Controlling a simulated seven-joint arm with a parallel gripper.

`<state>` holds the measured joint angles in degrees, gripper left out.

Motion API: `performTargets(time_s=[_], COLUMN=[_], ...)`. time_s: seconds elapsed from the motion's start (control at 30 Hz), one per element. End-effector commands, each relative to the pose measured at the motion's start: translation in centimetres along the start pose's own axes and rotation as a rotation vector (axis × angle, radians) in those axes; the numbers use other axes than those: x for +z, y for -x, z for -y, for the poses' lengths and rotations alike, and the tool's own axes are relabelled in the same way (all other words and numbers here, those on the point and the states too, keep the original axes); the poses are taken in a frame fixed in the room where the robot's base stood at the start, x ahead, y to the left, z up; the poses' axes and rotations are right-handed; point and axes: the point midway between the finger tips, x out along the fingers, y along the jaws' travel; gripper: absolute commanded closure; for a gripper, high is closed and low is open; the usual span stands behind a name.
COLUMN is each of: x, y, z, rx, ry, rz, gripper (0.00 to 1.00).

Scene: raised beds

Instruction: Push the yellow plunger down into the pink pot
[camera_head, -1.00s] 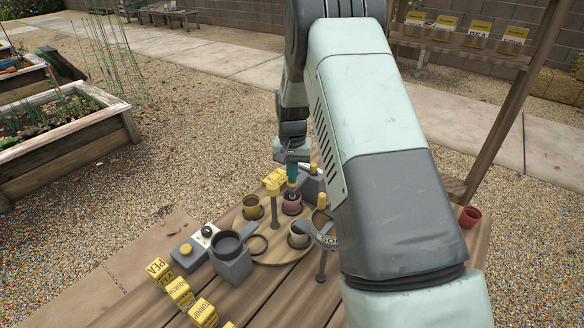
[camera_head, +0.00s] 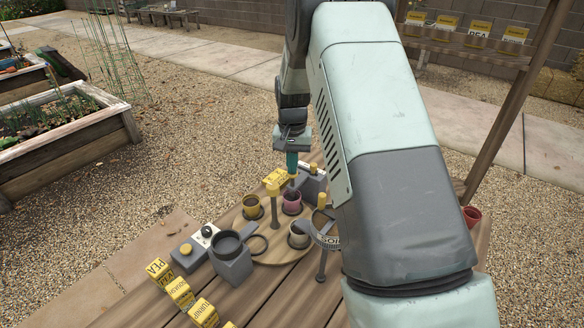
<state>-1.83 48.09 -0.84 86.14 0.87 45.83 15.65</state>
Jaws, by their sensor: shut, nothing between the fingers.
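The pink pot (camera_head: 292,203) stands upright on the round wooden board, towards its back. My gripper (camera_head: 292,168) points down above it, with its teal fingers shut and nothing held. A small yellow piece (camera_head: 293,178), which looks like the yellow plunger's top, shows between the fingertips and the pot mouth. I cannot tell whether the fingertips touch it. Its lower part and the inside of the pot are too small to make out. A yellow-topped grey post (camera_head: 274,213) stands just left of the pot.
Yellow seed packets (camera_head: 180,292) line the front left. A grey soil-labelled ring stands right.

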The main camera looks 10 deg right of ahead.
Motion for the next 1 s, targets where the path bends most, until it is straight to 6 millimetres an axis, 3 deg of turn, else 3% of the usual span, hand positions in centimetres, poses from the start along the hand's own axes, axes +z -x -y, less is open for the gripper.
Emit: performTargets(time_s=[1.0], x=[-0.1], y=[6.2], z=[0.0], rx=[-0.001], ry=[0.000], rz=[-0.002], gripper=[1.00])
